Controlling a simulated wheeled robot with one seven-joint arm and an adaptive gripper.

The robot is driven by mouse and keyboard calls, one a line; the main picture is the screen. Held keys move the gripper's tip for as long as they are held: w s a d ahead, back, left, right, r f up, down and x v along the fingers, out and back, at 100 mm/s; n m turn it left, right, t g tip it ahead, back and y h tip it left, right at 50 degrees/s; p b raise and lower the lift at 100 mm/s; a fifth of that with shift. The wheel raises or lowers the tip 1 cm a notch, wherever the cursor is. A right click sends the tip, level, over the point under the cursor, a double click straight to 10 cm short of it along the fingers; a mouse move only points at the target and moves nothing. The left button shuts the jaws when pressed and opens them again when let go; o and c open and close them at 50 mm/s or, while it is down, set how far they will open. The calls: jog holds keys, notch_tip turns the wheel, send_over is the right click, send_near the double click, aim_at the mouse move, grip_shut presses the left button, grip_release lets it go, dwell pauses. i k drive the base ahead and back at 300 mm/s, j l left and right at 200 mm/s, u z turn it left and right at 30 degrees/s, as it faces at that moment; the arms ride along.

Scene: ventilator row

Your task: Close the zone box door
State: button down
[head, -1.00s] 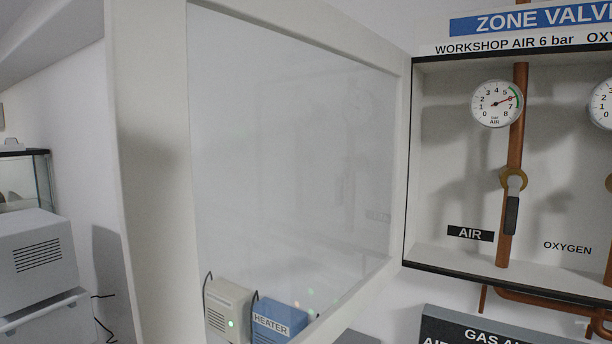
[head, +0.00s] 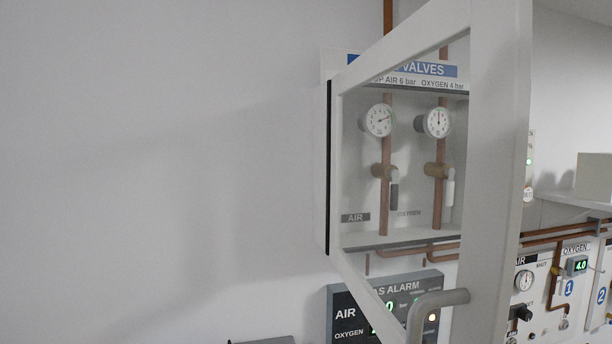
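The zone box (head: 321,170) is mounted on the wall, right of the middle in the head view. Its door (head: 500,150) stands open, a white frame with a clear pane, hinged at the box's left edge and reaching out towards me and to the right. I see the box's inside through the pane: two dial gauges, copper pipes and two valve levers. A grey bent handle (head: 437,302) shows low by the door's free edge. The door's bottom free corner is out of frame. My gripper is not in view.
A gas alarm panel (head: 343,293) with lit displays hangs below the box, partly behind the door. Right of the door are copper pipes, an oxygen panel (head: 577,249) and a wall shelf (head: 575,198). The wall at left is bare.

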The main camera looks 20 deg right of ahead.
aim_at(500, 32)
jog(key=k+j, duration=0.75)
jog(key=j, duration=0.15)
jog(key=i+j+z, duration=0.05)
